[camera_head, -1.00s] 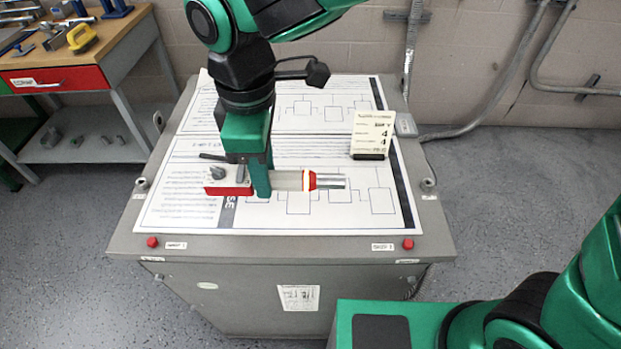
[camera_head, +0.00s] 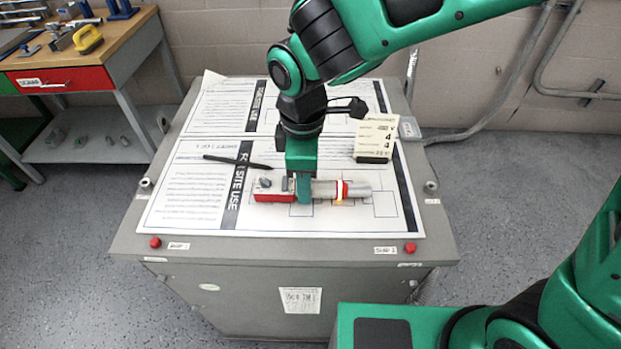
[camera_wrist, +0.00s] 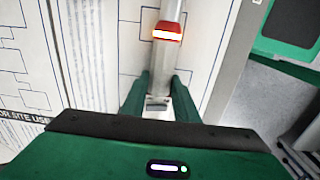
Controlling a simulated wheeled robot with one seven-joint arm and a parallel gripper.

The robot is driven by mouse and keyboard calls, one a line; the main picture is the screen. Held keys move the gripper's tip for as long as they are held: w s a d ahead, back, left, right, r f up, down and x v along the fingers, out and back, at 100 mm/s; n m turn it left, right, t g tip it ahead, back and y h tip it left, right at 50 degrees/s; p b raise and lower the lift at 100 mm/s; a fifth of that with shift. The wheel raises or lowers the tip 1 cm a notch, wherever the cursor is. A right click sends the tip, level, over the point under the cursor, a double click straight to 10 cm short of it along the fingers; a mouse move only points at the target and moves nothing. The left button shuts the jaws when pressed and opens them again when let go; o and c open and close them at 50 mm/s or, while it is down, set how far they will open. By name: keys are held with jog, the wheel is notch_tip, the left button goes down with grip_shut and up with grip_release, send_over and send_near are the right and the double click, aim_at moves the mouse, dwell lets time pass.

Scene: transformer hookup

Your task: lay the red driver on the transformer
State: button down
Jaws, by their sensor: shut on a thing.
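The red driver (camera_head: 273,193) has a red block at its left end, a silver barrel and a red-and-white band toward the right. My gripper (camera_head: 305,194) is shut around its middle. The driver lies level over the printed sheets on top of the grey transformer (camera_head: 240,248). I cannot tell whether it touches the sheet or is slightly above it. In the wrist view the driver (camera_wrist: 160,62) runs up between the green fingers of my gripper (camera_wrist: 158,100), with its band glowing. Its red block is hidden there.
A black pen (camera_head: 236,162) lies on the sheets behind the driver. A cream card in a dark stand (camera_head: 374,138) stands at the back right. Two red buttons (camera_head: 155,242) (camera_head: 410,247) mark the front edge. A tool bench (camera_head: 150,40) is at the left.

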jog(key=shift+f, duration=0.1)
jog(key=c, duration=1.4)
grip_release()
jog(key=r, duration=1)
jog(key=shift+s+d+r, duration=0.15)
jog(key=shift+d+r, duration=0.05)
jog(key=shift+r, duration=0.15)
